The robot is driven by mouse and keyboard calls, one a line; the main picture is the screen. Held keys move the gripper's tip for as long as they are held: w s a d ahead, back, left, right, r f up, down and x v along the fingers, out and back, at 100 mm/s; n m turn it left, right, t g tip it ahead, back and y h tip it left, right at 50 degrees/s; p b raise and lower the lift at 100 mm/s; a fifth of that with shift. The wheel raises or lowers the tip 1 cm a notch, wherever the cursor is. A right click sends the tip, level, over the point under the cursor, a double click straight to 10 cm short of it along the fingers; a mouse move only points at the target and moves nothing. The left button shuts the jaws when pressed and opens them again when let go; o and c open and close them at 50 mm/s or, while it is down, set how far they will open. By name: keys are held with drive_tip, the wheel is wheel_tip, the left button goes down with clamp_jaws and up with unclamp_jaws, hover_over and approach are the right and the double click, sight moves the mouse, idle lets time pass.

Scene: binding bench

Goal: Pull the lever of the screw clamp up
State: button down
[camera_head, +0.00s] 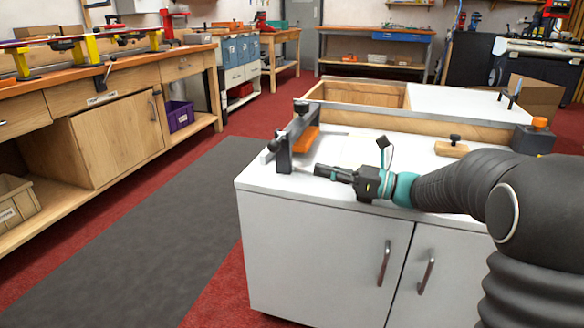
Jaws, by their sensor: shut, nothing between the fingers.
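My gripper (322,171) reaches in from the right, low over the front left of the white cabinet top. It is shut and empty, and its tips point left. Just beyond the tips, at the left edge of the top, stands a dark upright post (284,157) with a grey bar (293,128) running back from it. This looks like the clamp, with the bar perhaps its lever, but I cannot tell for sure. A small gap seems to lie between the tips and the post; contact is hard to judge. An orange block (306,139) lies beside the bar.
The white cabinet top (262,184) carries a wooden frame (358,92) at the back. A wooden block with a black knob (452,148) and a dark block with an orange knob (534,137) stand to the right. A grey mat (150,235) lies clear on the left floor.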

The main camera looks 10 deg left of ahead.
sight(277, 142)
drive_tip(key=a, duration=0.6)
drive_tip(key=w+a+b, duration=0.1)
drive_tip(key=a, duration=0.2)
drive_tip(key=shift+a+r, duration=0.4)
drive_tip(key=shift+r+p, duration=0.2)
drive_tip(key=shift+p, duration=0.25)
